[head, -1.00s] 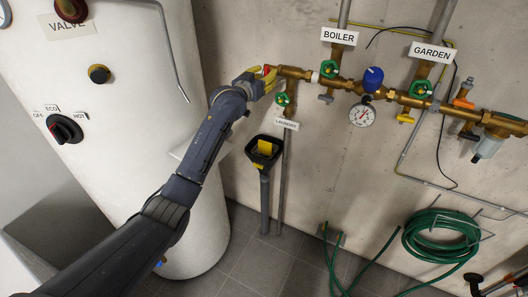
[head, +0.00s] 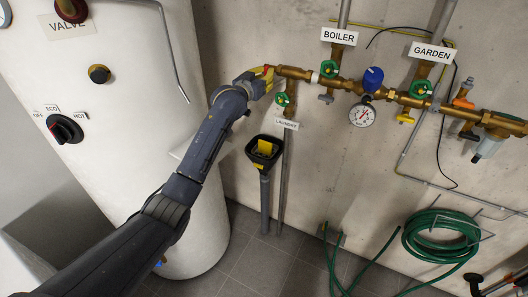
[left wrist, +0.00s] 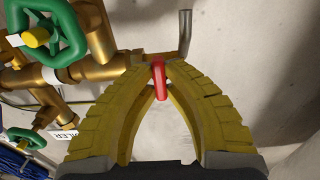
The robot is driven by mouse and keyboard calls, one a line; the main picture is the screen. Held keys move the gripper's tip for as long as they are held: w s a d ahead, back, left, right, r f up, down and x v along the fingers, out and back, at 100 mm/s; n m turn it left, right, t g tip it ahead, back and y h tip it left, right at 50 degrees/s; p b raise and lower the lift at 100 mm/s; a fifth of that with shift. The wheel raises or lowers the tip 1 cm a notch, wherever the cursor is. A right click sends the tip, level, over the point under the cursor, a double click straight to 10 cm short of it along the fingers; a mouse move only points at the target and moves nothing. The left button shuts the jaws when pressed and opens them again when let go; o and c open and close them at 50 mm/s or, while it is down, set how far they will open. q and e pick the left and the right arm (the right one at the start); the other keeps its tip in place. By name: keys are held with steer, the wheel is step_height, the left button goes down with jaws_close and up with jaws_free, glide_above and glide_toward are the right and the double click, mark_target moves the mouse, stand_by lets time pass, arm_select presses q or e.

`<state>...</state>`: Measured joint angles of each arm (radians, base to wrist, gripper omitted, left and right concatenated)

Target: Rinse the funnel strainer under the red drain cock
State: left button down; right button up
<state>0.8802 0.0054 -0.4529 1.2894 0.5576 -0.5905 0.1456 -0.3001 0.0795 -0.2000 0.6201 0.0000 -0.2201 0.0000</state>
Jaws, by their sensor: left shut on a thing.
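The red drain cock handle (left wrist: 160,84) sits between the yellow fingertips of my left gripper (left wrist: 158,78), in the left wrist view. The gripper is shut on this handle, at the left end of the brass pipe. In the head view my left gripper (head: 267,76) is at that pipe end and largely hides the handle. Below it, a black square funnel (head: 261,157) stands on a grey drain pipe. A yellow piece (head: 264,147) shows in the funnel; I cannot tell whether it is the strainer. No water stream is visible. My right gripper is not in view.
The brass pipe (head: 342,85) carries green valve wheels and a gauge (head: 363,115) along the wall. A white tank (head: 110,150) stands left, close to my arm. A green hose (head: 440,236) hangs lower right. The floor below the funnel is clear.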

arm_select(q)
steer(key=n, duration=0.3)
steer(key=shift+d, duration=0.1)
steer(key=shift+n, duration=0.8)
steer(key=n, duration=0.4)
steer(key=c, duration=1.3)
jaws_free()
steer(key=shift+v, duration=3.5)
